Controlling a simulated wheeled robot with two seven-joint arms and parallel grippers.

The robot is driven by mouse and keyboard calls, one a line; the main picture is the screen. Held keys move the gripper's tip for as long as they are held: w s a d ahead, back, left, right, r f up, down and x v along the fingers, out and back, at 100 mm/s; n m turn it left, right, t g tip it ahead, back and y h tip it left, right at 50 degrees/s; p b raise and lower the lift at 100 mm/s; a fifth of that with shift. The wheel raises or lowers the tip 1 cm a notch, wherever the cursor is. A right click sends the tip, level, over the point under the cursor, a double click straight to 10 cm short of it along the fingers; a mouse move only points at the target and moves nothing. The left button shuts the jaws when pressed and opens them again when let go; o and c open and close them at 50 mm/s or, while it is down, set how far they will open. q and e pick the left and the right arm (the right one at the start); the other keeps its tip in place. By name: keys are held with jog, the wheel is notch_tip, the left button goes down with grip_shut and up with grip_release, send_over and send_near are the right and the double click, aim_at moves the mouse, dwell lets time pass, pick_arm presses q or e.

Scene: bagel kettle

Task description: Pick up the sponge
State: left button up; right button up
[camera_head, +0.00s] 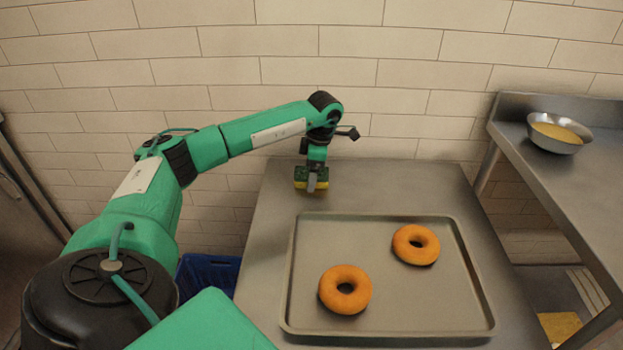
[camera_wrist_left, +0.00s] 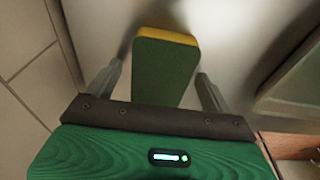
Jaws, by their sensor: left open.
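The sponge (camera_head: 321,185), yellow with a dark green side, is on the metal table (camera_head: 262,222) near its back edge. In the left wrist view the sponge (camera_wrist_left: 163,70) lies between the two fingers, green face toward the camera and a yellow edge at the far end. My left gripper (camera_head: 312,184) is over the sponge from above. In the wrist view my left gripper (camera_wrist_left: 160,88) is open, with a finger on each side of the sponge and small gaps visible. My right gripper is not in view.
A metal tray (camera_head: 384,285) with two bagels, one (camera_head: 345,289) in front and one (camera_head: 415,245) behind, covers much of the table. A raised counter at right holds a metal bowl (camera_head: 556,143). A tiled wall stands close behind. A blue crate (camera_head: 208,272) is at lower left.

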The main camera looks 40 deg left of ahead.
pick_arm(q)
jog(key=shift+f, duration=0.1)
jog(key=c, duration=1.1)
jog(key=shift+o, duration=0.2)
